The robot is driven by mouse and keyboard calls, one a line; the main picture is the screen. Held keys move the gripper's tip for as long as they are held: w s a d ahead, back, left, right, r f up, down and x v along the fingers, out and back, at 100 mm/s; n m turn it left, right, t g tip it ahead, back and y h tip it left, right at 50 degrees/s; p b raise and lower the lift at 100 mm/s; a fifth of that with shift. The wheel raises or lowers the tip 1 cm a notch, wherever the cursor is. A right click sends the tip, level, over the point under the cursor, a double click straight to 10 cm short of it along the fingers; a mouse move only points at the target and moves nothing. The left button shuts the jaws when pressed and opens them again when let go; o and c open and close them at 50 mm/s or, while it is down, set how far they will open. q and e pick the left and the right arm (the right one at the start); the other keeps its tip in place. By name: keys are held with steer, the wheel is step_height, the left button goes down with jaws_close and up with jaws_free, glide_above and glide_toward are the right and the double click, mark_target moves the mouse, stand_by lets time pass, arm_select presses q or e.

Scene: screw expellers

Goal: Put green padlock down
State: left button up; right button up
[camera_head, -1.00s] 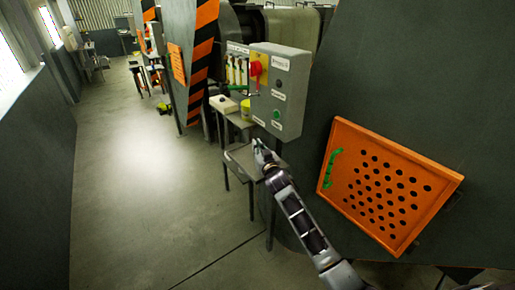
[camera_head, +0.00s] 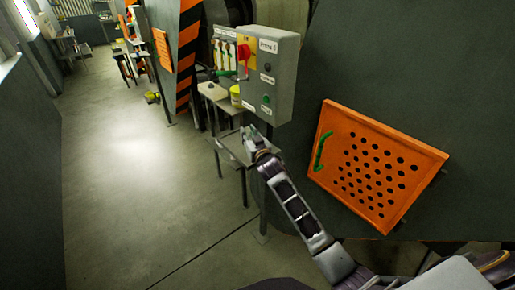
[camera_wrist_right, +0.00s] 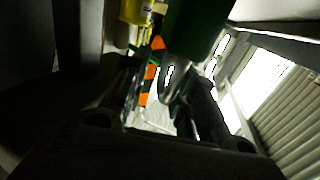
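The green padlock (camera_wrist_right: 200,28) fills the upper middle of the right wrist view, close to the camera. Its silver shackle (camera_wrist_right: 168,80) hangs between the two dark fingers of my right gripper (camera_wrist_right: 168,98), which appear closed on it. In the head view my right gripper (camera_head: 250,136) is over a small grey metal table (camera_head: 232,147), below the grey control box. The padlock is too small to make out clearly there, and I cannot tell whether it touches the table. My left gripper is not in view.
The grey control box (camera_head: 283,75) with a red switch (camera_head: 244,54) stands just above my right gripper. A higher small table (camera_head: 213,92) holds a yellow pot (camera_head: 235,95). An orange perforated panel (camera_head: 330,170) is at the right. Floor at left is clear.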

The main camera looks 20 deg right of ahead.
steer(key=s, duration=1.1)
steer(key=shift+d+b, duration=0.3)
steer(key=shift+d, duration=0.05)
steer(key=shift+r, duration=0.1)
stand_by(0.9)
steer(key=shift+s, duration=0.1)
stand_by(1.4)
